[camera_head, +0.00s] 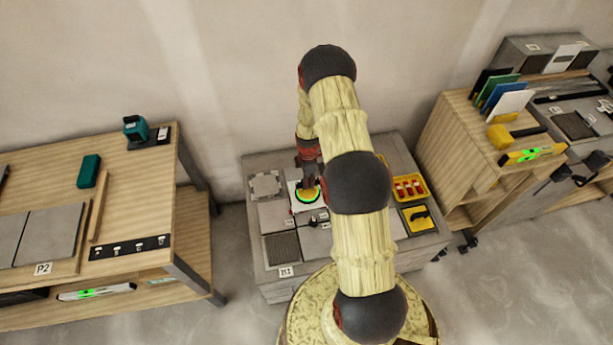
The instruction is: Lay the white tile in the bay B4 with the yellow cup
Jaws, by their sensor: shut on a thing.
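My gripper (308,176) reaches down over the grey bench (262,215) in the middle and is shut on the yellow cup (307,195), which shows a green ring. A white tile (296,205) shows under and around the cup, among grey slabs on the bench top. I cannot tell whether the tile lies flat in a bay or hangs just above it. The bay label B4 cannot be read, and my arm hides the right-middle of the bench.
Red items in a yellow tray (422,187) and another yellow tray (418,219) lie at the bench's right. A wooden table (140,200) stands left. A wooden cabinet (455,130) at right bears a rack of coloured panels (495,92) and a yellow level (532,154).

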